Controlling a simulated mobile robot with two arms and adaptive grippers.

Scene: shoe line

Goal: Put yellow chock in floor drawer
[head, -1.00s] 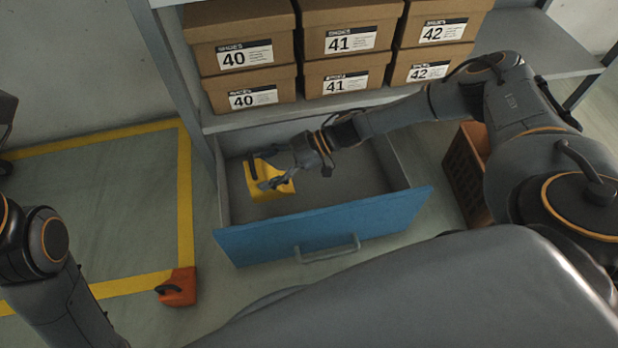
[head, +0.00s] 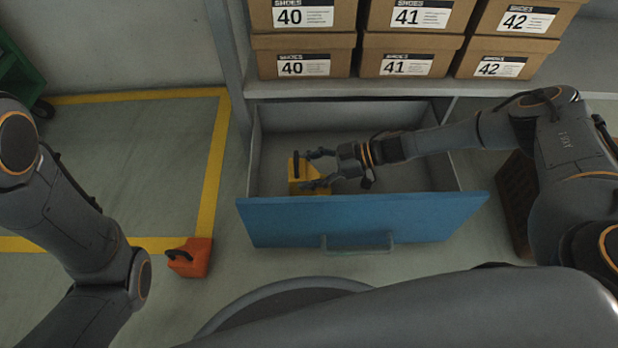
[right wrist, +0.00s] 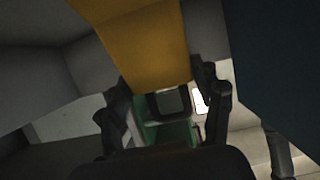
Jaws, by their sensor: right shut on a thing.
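The yellow chock (head: 297,186) is inside the open floor drawer (head: 290,225), near its left side. The drawer has a blue front with a handle and grey walls. My right gripper (head: 319,169) reaches into the drawer from the right and is shut on the chock. In the right wrist view the yellow chock (right wrist: 150,45) fills the upper middle, with a dark loop between the fingers (right wrist: 168,108). I cannot tell whether the chock touches the drawer floor. My left arm shows at the left, but its gripper is out of view.
Shoe boxes (head: 410,55) marked 40, 41 and 42 stand on the shelf (head: 350,88) above the drawer. An orange chock (head: 192,257) sits at the corner of the yellow floor line (head: 212,165). A brown crate (head: 517,200) stands right of the drawer.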

